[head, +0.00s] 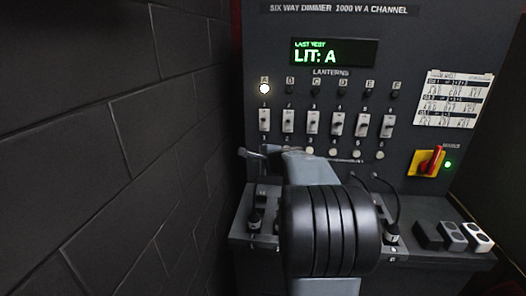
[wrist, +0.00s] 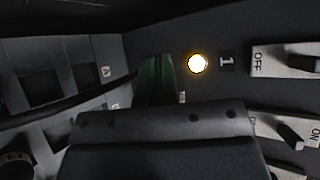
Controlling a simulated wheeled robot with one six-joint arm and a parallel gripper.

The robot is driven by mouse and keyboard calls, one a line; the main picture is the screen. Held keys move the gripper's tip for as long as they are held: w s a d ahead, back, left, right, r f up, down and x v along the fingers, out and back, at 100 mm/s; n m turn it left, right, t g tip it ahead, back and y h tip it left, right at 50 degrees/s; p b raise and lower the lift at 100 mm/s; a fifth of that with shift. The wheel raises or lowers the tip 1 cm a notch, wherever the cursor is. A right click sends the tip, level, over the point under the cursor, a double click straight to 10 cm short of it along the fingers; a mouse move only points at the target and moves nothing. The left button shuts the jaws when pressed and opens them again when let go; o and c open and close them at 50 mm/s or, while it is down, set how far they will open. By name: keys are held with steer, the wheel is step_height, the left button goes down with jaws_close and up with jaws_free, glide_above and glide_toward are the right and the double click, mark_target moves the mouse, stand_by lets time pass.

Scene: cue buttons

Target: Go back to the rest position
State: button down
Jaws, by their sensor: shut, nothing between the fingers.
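My gripper (head: 246,152) is at the left end of my arm in the head view, in front of the lower left of the dimmer panel (head: 405,95). Its jaws are shut and empty. In the wrist view the shut fingers (wrist: 155,80) show dark green beyond the wrist, close to a glowing round light (wrist: 197,63) beside a label 1. I cannot tell whether the fingers touch the panel. The display (head: 334,53) reads "LIT: A". Lamp A (head: 264,88) glows and the other lettered lamps are dark. My arm hides part of the lower panel.
A row of white switches (head: 311,123) runs above pale round buttons (head: 357,154). A red rotary switch (head: 431,161) on yellow is at the right, beside a green light (head: 448,164). Cables and plugs (head: 393,236) are on the lower ledge. A dark block wall (head: 120,130) stands close at left.

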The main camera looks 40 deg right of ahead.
stand_by(0.4)
steer(key=s+a+f+n+g+y, duration=0.1)
steer(key=s+a+f+n+g, duration=0.1)
steer(key=s+a+f+n, duration=0.1)
steer(key=s+a+f+n+g+y, duration=0.1)
steer(key=s+a+f+n+g, duration=0.1)
steer(key=s+a+f+n, duration=0.1)
steer(key=s+a+f+n+g+y, duration=0.1)
steer(key=s+a+f+n+g, duration=0.2)
steer(key=s+a+n, duration=0.2)
steer(key=shift+a+f+n, duration=0.2)
steer(key=shift+a+n, duration=0.2)
steer(key=shift+a, duration=0.9)
steer(key=s+a+n+g+h, duration=0.2)
steer(key=s+a+n, duration=0.8)
steer(key=s+a, duration=0.1)
steer(key=shift+s+a+f+n, duration=0.15)
steer(key=shift+s+f+n, duration=0.05)
steer(key=shift+s+n, duration=0.25)
